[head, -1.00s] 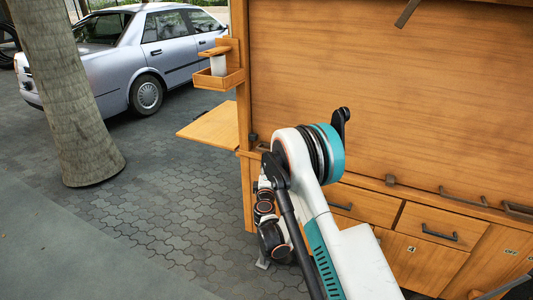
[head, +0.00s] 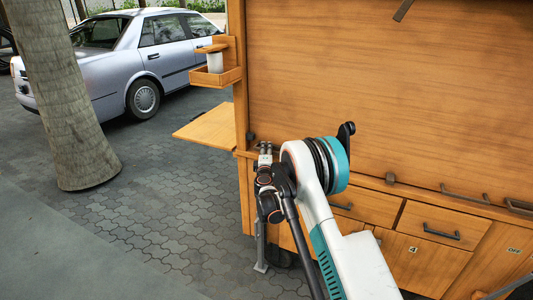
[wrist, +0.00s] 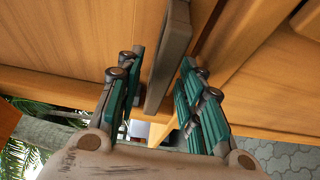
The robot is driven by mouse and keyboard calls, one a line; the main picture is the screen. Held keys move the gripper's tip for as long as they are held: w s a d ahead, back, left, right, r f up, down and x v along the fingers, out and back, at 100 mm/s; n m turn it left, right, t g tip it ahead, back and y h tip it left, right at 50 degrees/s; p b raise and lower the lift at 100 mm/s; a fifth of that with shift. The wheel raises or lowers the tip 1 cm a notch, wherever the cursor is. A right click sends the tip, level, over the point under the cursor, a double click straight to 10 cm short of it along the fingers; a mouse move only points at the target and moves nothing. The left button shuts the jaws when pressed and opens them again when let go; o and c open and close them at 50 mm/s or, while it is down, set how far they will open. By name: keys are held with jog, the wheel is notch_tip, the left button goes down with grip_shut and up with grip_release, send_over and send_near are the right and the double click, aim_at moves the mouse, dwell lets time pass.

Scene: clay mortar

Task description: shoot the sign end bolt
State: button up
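A dark metal piece, which looks like the bolt (head: 251,137), sits at the left end of the wooden stall front, just above the counter level. In the wrist view, a flat dark bar (wrist: 172,45) runs down between my fingers; I take it for the same bolt but cannot be sure. My gripper (head: 265,148) is upright in front of the stall's left corner, close to the bolt. In the wrist view my gripper (wrist: 157,85) is open, its green-padded fingers on either side of the bar with gaps visible. The bar's far end is partly hidden.
The wooden stall (head: 400,90) fills the right side, with drawers (head: 430,225) below. A side shelf (head: 208,126) and a small holder with a white cup (head: 215,63) stick out left. A tree trunk (head: 60,100) and a car (head: 150,55) stand beyond open paving (head: 170,210).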

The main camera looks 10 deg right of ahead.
aim_at(255, 149)
grip_shut()
jog(key=w+a, duration=0.1)
jog(key=a, duration=0.1)
jog(key=w+a, duration=0.2)
jog(key=shift+a, duration=0.1)
grip_release()
jog(key=shift+a, duration=0.1)
jog(key=v, duration=1.2)
